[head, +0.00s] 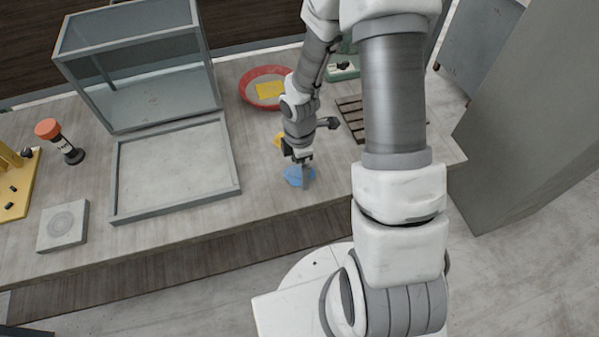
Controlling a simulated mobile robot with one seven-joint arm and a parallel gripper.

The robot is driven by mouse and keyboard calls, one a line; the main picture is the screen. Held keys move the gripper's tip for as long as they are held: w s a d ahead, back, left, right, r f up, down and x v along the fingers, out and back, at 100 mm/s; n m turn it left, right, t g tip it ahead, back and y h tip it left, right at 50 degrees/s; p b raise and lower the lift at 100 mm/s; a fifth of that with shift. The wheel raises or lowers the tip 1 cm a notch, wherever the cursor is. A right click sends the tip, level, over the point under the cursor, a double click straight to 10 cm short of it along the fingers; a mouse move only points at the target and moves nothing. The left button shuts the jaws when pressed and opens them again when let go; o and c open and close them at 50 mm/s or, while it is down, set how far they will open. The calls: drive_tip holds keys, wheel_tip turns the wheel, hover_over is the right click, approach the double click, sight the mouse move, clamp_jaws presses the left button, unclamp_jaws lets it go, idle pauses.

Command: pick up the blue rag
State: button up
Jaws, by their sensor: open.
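The blue rag (293,177) lies crumpled on the wooden table, near its front edge and right of the shallow framed tray. My gripper (304,178) points down at the rag's right part, with its fingers over or beside the cloth. The jaws are open. The fingers hide part of the rag, and I cannot tell whether they touch it.
A yellow piece (278,140) lies just behind the rag, partly hidden by my arm. Behind it stands a red round tray (246,93) holding a yellow cloth (270,90). A framed tray (176,215) and glass box (150,100) stand left. A slatted rack (350,118) is right.

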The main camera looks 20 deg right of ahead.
sight(299, 169)
drive_tip(key=c, duration=1.3)
drive_tip(key=shift+o, duration=0.2)
drive_tip(key=shift+r, duration=0.15)
drive_tip(key=shift+r, duration=0.6)
wheel_tip(299, 169, up, 3)
drive_tip(key=shift+w+f+p, duration=0.1)
drive_tip(key=shift+p, duration=0.3)
drive_tip(key=s+d+r+b, duration=0.2)
drive_tip(key=s+r+b, duration=0.3)
drive_tip(key=s, duration=0.6)
drive_tip(key=shift+s+r, duration=0.25)
drive_tip(key=shift+r, duration=0.6)
